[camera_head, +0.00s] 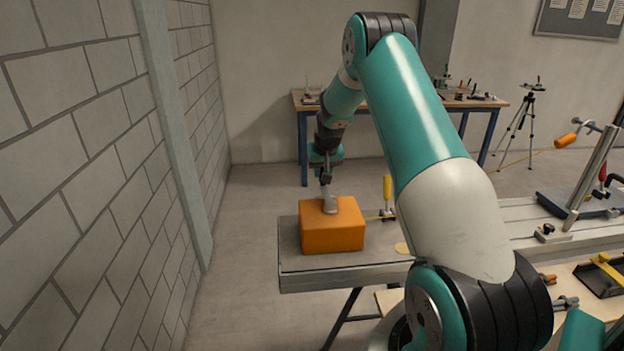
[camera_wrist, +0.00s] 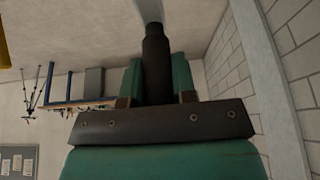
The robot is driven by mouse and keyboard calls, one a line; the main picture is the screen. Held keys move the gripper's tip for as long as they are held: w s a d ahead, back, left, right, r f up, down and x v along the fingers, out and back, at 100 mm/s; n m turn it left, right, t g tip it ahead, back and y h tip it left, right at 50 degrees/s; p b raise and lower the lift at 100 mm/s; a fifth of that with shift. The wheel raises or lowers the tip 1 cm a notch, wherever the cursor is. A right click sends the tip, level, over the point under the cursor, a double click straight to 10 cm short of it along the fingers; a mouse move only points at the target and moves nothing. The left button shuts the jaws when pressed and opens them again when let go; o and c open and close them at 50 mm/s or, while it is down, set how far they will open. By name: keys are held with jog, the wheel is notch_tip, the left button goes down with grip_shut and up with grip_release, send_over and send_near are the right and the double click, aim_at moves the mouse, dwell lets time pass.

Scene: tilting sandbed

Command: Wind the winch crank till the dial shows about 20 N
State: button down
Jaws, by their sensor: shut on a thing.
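My gripper (camera_head: 325,175) is shut on a dark-handled tool with a pale metal end. In the wrist view the dark handle (camera_wrist: 157,62) stands between the two green fingers. The pale end (camera_head: 330,204) reaches the top of an orange box at the left end of the bench; I cannot tell if it touches. An orange grip on a metal crank-like arm (camera_head: 567,140) is at the far right, by a slanted metal post, well apart from my gripper. I cannot tell for certain that it is the winch crank. No readable dial is visible.
The orange box (camera_head: 332,234) sits on the grey bench (camera_head: 350,275), with an upright yellow handle (camera_head: 387,188) to its right. A block wall (camera_head: 90,150) is close on the left. A black tray (camera_head: 600,278) is at lower right. A workbench (camera_head: 440,104) and tripod (camera_head: 520,125) stand behind.

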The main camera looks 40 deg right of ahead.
jog(key=shift+s+d, duration=0.15)
jog(key=shift+d, duration=0.05)
jog(key=c, duration=0.9)
grip_release()
jog(key=shift+s+d, duration=0.1)
jog(key=shift+r, duration=0.1)
jog(key=shift+a+r, duration=0.2)
jog(key=shift+r, duration=0.05)
jog(key=b+v, duration=0.4)
jog(key=v, duration=1.2)
jog(key=shift+r, duration=0.4)
jog(key=shift+a, duration=0.1)
